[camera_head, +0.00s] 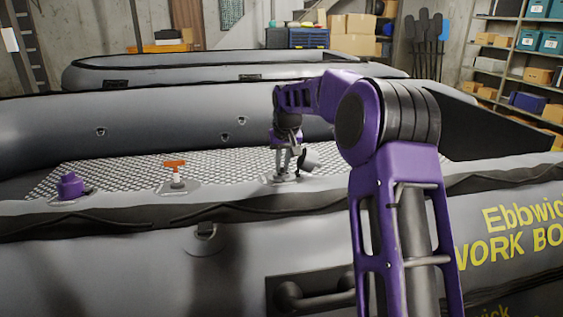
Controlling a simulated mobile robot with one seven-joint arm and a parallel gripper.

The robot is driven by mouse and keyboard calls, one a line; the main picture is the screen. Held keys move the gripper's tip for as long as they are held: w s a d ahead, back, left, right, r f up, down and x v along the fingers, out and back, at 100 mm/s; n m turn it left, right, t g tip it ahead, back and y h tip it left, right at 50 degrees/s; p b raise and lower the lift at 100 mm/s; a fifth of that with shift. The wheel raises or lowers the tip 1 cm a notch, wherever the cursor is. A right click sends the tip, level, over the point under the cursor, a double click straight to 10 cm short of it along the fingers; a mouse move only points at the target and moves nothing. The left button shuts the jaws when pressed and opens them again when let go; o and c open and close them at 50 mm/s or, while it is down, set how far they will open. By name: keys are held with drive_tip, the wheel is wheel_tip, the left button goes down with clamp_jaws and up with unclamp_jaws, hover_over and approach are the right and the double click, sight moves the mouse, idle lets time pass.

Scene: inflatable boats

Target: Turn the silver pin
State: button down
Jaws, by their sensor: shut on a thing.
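My gripper (283,170) points down at the near tube of the front boat, right of the picture's middle line. Its fingers are closed around the silver pin, which is small and mostly hidden between them. A pale mounting plate (284,180) shows just below the fingertips. A dark and grey piece (310,160) sits right beside the fingers; I cannot tell whether it belongs to the gripper or the fitting.
To the left on the same tube stand an orange T-handle (175,165) on a plate and a purple knob (70,186). The front boat (130,245) has a black side handle (310,298). Another boat (180,72), boxes and shelves (510,75) are behind.

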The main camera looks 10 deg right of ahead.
drive_tip(key=c, duration=0.9)
unclamp_jaws()
drive_tip(key=p+v, duration=0.1)
drive_tip(key=v, duration=1.6)
drive_tip(key=shift+r, duration=0.25)
